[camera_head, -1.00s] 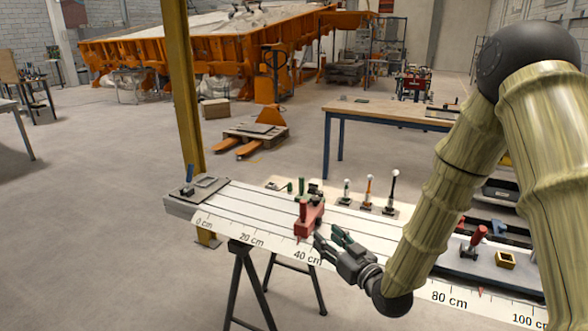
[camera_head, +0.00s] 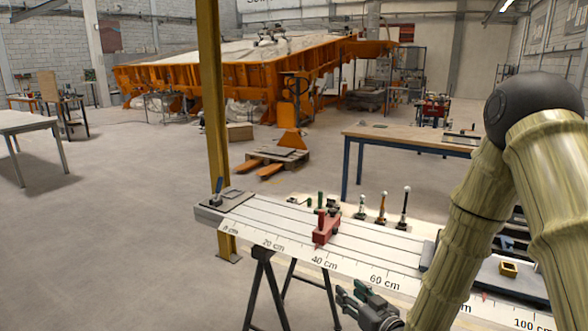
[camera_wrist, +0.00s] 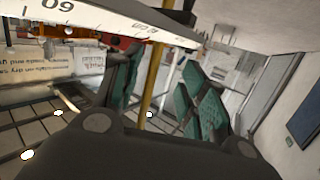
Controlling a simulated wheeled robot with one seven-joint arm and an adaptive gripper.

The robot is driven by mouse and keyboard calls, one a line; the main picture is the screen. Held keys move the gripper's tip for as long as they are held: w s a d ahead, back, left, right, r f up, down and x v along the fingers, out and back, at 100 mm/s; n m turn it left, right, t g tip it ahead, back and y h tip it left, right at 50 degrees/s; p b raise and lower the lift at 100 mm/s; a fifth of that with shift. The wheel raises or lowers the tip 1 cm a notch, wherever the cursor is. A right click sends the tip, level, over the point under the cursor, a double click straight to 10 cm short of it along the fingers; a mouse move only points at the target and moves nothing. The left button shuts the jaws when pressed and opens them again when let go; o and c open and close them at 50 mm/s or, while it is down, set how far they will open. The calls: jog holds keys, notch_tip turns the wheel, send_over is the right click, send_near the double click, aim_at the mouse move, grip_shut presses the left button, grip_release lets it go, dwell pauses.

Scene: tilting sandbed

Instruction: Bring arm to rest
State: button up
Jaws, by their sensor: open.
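My gripper (camera_head: 358,299) is at the bottom of the head view, in front of and below the near edge of the long white bench (camera_head: 283,222). Its dark fingers with green pads are apart, with nothing between them. In the wrist view my gripper (camera_wrist: 160,88) also shows open fingers, and the scale strip (camera_wrist: 110,17) crosses the top at a tilt. My arm, with tan ribbed links, bends down at the right of the head view. A red clamp-like block (camera_head: 326,229) stands on the bench near the 40 cm mark, apart from my gripper.
Several small upright pieces (camera_head: 382,208) stand along the bench's far side. A yellow post (camera_head: 214,130) rises beside its left end. A small yellow box (camera_head: 509,269) sits at the right. A trestle (camera_head: 262,290) stands under the bench. Open floor lies at the left.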

jog(key=s+d+f+m+g+h, duration=0.1)
jog(key=s+d+f+g+h, duration=0.15)
jog(key=s+f, duration=0.7)
jog(key=s+d+f+m+g+h, duration=0.15)
jog(key=s+f+g, duration=0.25)
jog(key=s+f, duration=0.55)
jog(key=s+d+f+m+g+h, duration=0.1)
jog(key=s+f+g, duration=0.3)
jog(key=s, duration=0.7)
jog(key=s+d+f+m+g+h, duration=0.1)
jog(key=s+f+g, duration=0.3)
jog(key=s+f, duration=0.5)
jog(key=s+d, duration=0.1)
jog(key=s, duration=0.1)
jog(key=shift+s+d+f+h, duration=0.15)
jog(key=shift+s+d+h, duration=0.1)
jog(key=shift+s+h, duration=0.15)
jog(key=shift+w, duration=0.1)
